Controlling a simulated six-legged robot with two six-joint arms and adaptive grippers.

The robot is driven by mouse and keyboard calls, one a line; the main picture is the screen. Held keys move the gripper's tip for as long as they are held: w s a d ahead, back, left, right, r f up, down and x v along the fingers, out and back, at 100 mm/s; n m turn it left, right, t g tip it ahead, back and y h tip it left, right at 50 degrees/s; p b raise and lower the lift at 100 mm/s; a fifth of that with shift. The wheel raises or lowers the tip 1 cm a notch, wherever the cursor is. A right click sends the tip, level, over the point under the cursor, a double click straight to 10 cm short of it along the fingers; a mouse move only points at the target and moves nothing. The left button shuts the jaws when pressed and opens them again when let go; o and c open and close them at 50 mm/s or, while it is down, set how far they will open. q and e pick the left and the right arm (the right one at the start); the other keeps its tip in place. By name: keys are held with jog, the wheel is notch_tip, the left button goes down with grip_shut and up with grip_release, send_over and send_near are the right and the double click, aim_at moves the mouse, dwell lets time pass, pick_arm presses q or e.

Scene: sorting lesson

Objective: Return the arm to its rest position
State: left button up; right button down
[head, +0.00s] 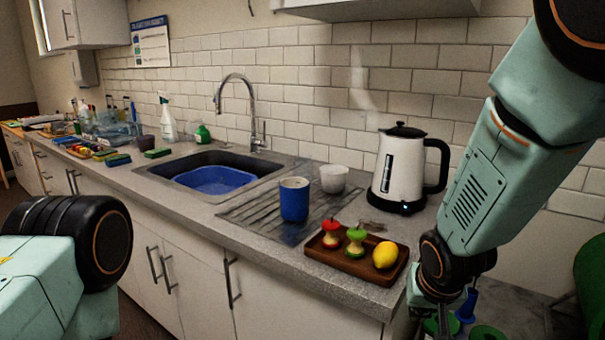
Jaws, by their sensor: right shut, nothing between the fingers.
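My right arm (480,190) comes down from the upper right corner, past the counter's right end. My right gripper (443,318) is low at the bottom edge, beside the wooden tray's right side and apart from it. It shows only in part, is shut and holds nothing. My left arm (45,265) shows only as a link and a black joint in the lower left corner. The left gripper is out of the picture.
A wooden tray (335,262) holds a red apple core (331,232), a green apple core (356,240) and a lemon (385,255). Behind it stand a blue cup (294,199), a white bowl (333,178) and a kettle (400,165). The sink (165,165) holds a blue basin (215,179).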

jog(key=s+d+f+g, duration=0.1)
jog(key=s+f+g, duration=0.2)
jog(key=s+f, duration=1.3)
jog(key=s+f+g, duration=0.1)
jog(key=s+f, duration=0.2)
jog(key=s, duration=0.5)
jog(key=s+f+n+g+y, duration=0.1)
jog(key=s+f, duration=0.3)
jog(key=s, duration=0.4)
jog(key=shift+s+d+f+n, duration=0.15)
jog(key=shift+s+d+n, duration=0.2)
jog(key=shift+d, duration=0.1)
